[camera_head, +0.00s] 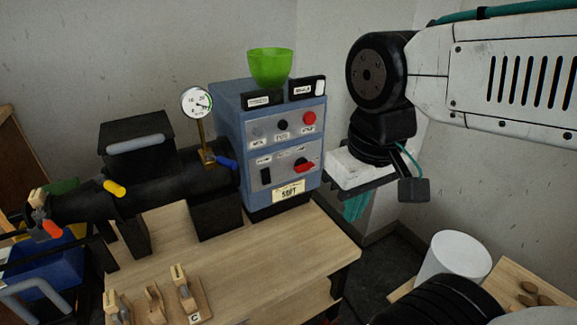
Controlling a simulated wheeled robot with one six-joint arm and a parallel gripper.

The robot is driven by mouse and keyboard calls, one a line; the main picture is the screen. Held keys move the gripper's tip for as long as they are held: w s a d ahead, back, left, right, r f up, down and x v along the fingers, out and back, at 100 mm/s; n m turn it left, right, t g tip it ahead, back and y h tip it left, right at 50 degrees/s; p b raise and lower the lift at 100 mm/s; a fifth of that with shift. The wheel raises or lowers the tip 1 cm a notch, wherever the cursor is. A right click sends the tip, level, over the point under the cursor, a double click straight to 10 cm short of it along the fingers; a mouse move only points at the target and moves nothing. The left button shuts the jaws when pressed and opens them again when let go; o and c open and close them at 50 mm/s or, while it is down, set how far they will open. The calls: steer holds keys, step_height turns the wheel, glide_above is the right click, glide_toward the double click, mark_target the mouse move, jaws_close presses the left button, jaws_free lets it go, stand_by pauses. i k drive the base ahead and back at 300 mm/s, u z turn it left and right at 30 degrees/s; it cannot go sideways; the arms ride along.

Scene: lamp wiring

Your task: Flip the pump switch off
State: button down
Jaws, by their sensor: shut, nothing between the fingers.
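A blue control box (228,130) stands at the back of the wooden bench, with a grey panel on its front. A black rocker switch (265,176) sits at the panel's lower left under a small label that seems to read PUMP. Which way the rocker is tipped is too small to tell. A red knob (304,166) is to its right. My gripper (355,207) is right of the box, apart from the panel. Its teal fingertips are together and empty, partly hidden by the gripper body.
Three buttons (282,124) line the panel's top. A green bowl (270,67) sits on the box. A black barrel (165,176) with a gauge (197,103) extends left. Wooden holders (184,290) stand at the bench's front; a white bucket (452,258) is lower right.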

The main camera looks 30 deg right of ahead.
mark_target(266, 179)
steer(key=u, duration=0.55)
steer(key=k, duration=0.75)
steer(key=u, duration=1.05)
steer(key=k, duration=0.65)
steer(key=u, duration=0.3)
steer(key=i, duration=0.75)
steer(key=z, duration=1.05)
steer(key=i, duration=1.25)
steer(key=z, duration=0.85)
